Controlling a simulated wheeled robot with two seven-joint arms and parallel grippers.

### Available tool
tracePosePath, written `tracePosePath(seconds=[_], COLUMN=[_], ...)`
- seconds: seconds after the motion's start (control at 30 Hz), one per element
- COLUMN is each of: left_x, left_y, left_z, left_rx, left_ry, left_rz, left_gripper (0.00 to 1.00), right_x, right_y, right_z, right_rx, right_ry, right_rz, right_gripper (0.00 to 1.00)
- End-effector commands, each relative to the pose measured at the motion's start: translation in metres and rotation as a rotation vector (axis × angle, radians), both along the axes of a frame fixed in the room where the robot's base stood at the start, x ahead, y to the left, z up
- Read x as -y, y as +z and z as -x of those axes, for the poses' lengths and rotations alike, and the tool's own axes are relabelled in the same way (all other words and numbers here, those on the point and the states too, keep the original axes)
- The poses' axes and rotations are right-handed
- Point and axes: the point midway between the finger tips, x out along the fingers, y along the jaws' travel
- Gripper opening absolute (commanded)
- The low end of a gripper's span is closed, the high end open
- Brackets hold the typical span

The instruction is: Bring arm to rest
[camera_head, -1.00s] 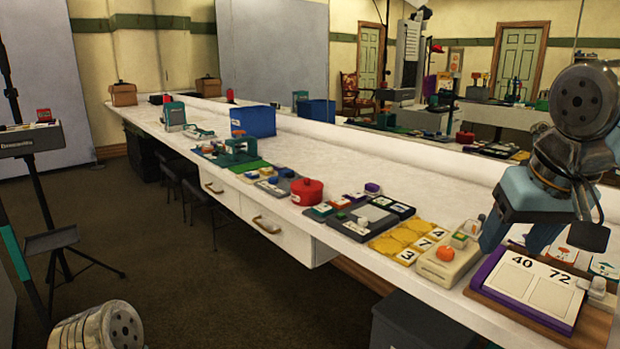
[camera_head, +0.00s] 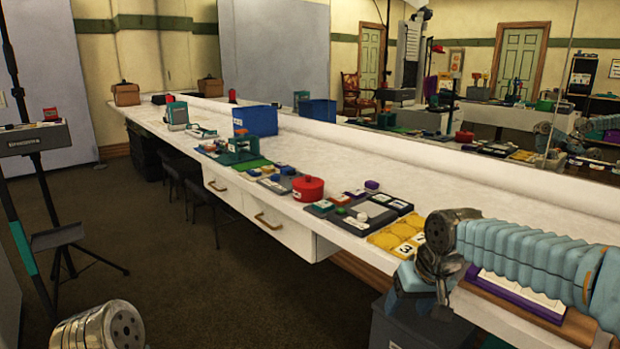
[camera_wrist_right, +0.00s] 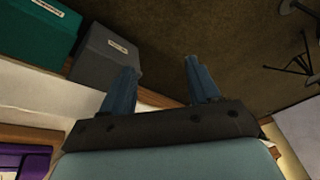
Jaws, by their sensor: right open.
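My right gripper (camera_wrist_right: 160,72) shows in the right wrist view with its two blue fingers spread apart and nothing between them. It points down past the table's front edge, with dark carpet beyond the fingertips. In the head view my right arm (camera_head: 530,262) reaches in from the right over the near end of the table. Its blue gripper body (camera_head: 412,280) hangs low in front of the table edge, and its fingers cannot be made out there. Only a metal joint of my left arm (camera_head: 100,328) shows at the lower left; my left gripper is out of view.
A grey labelled box (camera_wrist_right: 107,55) and a teal box (camera_wrist_right: 38,28) stand below, close to the right gripper. The long white table (camera_head: 300,160) carries a red pot (camera_head: 308,189), a blue bin (camera_head: 256,120) and game boards. Carpet (camera_head: 190,270) left of the table is open.

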Motion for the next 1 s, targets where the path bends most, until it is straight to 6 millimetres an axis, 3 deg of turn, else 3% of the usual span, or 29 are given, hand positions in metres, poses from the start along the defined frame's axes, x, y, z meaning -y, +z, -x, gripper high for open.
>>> tracePosePath(seconds=[0.03,0.13,0.23,0.3,0.4,0.5,0.6,0.7,1.0], left_x=[0.000,0.000,0.000,0.000,0.000,0.000,0.000,0.000,0.000], left_y=[0.000,0.000,0.000,0.000,0.000,0.000,0.000,0.000,0.000], left_z=[0.000,0.000,0.000,0.000,0.000,0.000,0.000,0.000,0.000], left_rx=[0.000,0.000,0.000,0.000,0.000,0.000,0.000,0.000,0.000], left_ry=[0.000,0.000,0.000,0.000,0.000,0.000,0.000,0.000,0.000], left_rz=[0.000,0.000,0.000,0.000,0.000,0.000,0.000,0.000,0.000], left_gripper=[0.43,0.43,0.43,0.43,0.43,0.43,0.43,0.43,0.43], right_x=[-0.010,-0.032,-0.053,-0.066,-0.079,-0.086,-0.087,-0.087,-0.086], right_y=[-0.039,-0.117,-0.200,-0.255,-0.322,-0.367,-0.393,-0.404,-0.408], right_z=[-0.002,-0.001,0.019,0.043,0.090,0.140,0.180,0.203,0.211], right_rx=[-0.034,-0.078,-0.126,-0.160,-0.206,-0.243,-0.266,-0.276,-0.274], right_ry=[0.014,0.029,0.020,-0.002,-0.050,-0.103,-0.146,-0.172,-0.181], right_rz=[-0.023,-0.083,-0.150,-0.192,-0.236,-0.256,-0.257,-0.251,-0.248], right_gripper=[0.61,0.61,0.61,0.61,0.61,0.61,0.61,0.61,0.61])
